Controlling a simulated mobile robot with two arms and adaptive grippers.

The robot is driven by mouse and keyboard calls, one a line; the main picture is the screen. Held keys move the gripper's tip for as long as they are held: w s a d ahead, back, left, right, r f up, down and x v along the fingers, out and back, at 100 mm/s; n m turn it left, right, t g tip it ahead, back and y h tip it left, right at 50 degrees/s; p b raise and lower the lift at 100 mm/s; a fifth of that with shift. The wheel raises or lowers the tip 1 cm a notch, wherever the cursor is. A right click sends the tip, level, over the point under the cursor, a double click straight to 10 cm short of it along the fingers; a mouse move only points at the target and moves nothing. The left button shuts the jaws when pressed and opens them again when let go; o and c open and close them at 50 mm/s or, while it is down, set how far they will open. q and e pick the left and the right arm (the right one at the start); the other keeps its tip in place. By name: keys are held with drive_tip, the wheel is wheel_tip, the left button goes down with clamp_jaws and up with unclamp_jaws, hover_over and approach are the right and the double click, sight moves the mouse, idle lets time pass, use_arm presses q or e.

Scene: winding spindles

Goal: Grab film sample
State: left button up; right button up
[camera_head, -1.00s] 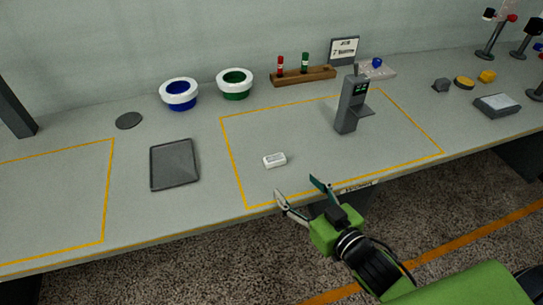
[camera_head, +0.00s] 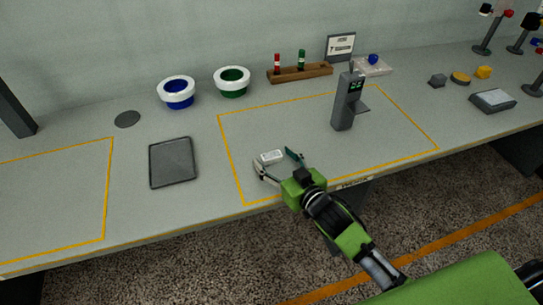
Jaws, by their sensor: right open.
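A small white block, likely the film sample (camera_head: 271,157), lies flat on the table inside the yellow outlined area, near its left side. My right gripper (camera_head: 274,161) is open, its two fingers reaching up to the block from the front, one on the left and one on the right. Whether the fingers touch the block, I cannot tell. My left gripper is not in view.
A grey measuring stand (camera_head: 345,105) stands upright to the right inside the outline. A dark flat tray (camera_head: 173,162) lies to the left. Table between block and stand is clear.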

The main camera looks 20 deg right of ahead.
drive_tip(key=shift+w+a, duration=0.1)
drive_tip(key=shift+w, duration=0.25)
drive_tip(key=shift+c, duration=0.3)
drive_tip(key=c, duration=0.9)
